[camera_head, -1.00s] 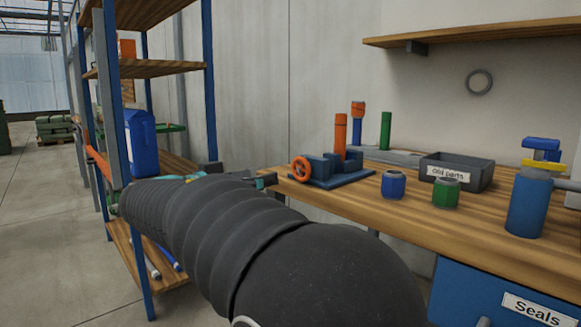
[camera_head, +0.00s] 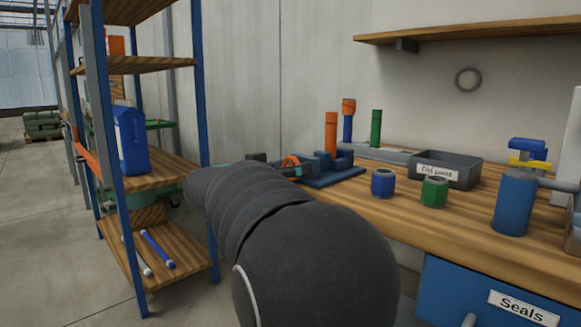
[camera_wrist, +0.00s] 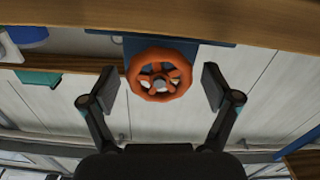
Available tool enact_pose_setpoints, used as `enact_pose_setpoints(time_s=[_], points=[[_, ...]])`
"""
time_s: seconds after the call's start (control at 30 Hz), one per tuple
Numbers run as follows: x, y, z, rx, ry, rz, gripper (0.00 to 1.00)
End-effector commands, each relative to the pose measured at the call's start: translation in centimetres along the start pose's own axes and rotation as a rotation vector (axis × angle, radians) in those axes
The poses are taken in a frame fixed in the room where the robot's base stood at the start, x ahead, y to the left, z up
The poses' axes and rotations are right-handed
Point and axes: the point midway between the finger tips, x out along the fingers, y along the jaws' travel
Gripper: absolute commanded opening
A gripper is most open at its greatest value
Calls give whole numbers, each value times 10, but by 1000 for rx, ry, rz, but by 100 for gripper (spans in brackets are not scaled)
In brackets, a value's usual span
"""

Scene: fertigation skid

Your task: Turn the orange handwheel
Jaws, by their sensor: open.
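The orange handwheel (camera_wrist: 160,75) shows in the wrist view with several spokes and a pale hub, on a dark blue mount. My gripper (camera_wrist: 160,88) is open, with one finger pad on each side of the wheel and a visible gap to each. In the head view the handwheel (camera_head: 290,161) is partly hidden by my gripper (camera_head: 279,165). It sits at the left end of the blue fixture (camera_head: 335,177) on the wooden bench. My dark arm covers the bench's near left corner.
A blue jar (camera_head: 383,183), a green jar (camera_head: 434,191) and a grey parts bin (camera_head: 449,171) stand right of the fixture. A shelf rack (camera_head: 150,180) with a blue jug (camera_head: 131,140) stands left of my arm.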

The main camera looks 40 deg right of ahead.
Motion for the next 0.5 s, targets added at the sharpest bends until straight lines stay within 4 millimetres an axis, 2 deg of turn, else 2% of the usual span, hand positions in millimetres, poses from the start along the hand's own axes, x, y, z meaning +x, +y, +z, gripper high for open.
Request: enact_pose_setpoints(time_s=[0.13, 0.37, 0.4, 0.5], points=[[0, 0, 0, 0, 0, 0, 88], [0, 0, 0, 0, 0, 0, 30], [0, 0, 0, 0, 0, 0, 27], [0, 0, 0, -3, 0, 0, 27]])
